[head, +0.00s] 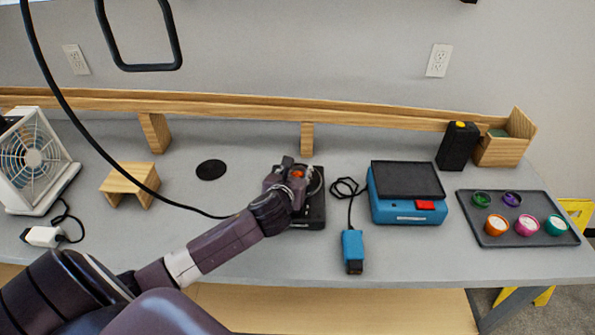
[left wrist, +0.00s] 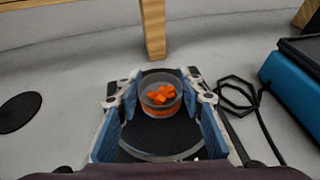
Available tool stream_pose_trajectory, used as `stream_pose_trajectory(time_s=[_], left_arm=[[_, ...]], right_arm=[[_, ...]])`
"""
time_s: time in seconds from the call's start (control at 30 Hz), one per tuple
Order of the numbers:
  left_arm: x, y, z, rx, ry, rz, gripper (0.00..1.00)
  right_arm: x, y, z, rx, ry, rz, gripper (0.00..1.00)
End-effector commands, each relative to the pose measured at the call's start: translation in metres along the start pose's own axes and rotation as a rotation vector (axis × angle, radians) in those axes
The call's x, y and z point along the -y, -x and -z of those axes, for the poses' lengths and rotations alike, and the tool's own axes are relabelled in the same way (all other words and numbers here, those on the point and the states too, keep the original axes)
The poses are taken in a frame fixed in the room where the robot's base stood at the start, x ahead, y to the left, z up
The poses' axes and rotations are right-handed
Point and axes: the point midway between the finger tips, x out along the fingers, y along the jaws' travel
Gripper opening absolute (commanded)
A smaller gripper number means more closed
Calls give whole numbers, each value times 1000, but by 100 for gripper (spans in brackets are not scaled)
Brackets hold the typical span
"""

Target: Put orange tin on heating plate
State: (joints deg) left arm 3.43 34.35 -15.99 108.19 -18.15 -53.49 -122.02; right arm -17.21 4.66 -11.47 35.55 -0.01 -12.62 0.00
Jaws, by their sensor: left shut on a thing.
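The orange tin (left wrist: 160,100) is a small round grey container with orange chunks inside. It is between the two blue-padded fingers of my left gripper (left wrist: 160,102), which is shut on it. In the head view the tin's orange contents (head: 298,174) show at the gripper (head: 297,173). The heating plate (head: 314,212) is a black unit with a round dark disc (left wrist: 155,133), directly below my gripper. The tin appears over the far part of the plate; I cannot tell whether it touches. My right gripper is not in view.
A blue device (head: 408,213) with a black top and a blue plug-like block (head: 353,250) are right of the plate. A dark tray (head: 520,240) holds several coloured tins. A wooden stand (head: 130,182), a black disc (head: 211,170) and a fan (head: 30,160) are left.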

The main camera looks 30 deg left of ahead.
Motion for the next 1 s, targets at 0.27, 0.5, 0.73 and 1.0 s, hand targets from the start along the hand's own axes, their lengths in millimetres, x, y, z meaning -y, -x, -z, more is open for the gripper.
stream_pose_trajectory(time_s=[0.27,0.5,0.73,1.0], left_arm=[[0,-1,1,0,0,0,13],[0,0,1,0,0,0,53],[0,0,-1,1,1,0,53],[0,31,-1,0,-3,3,53]], right_arm=[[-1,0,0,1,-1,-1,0],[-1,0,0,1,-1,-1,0],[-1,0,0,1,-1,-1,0],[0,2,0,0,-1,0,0]])
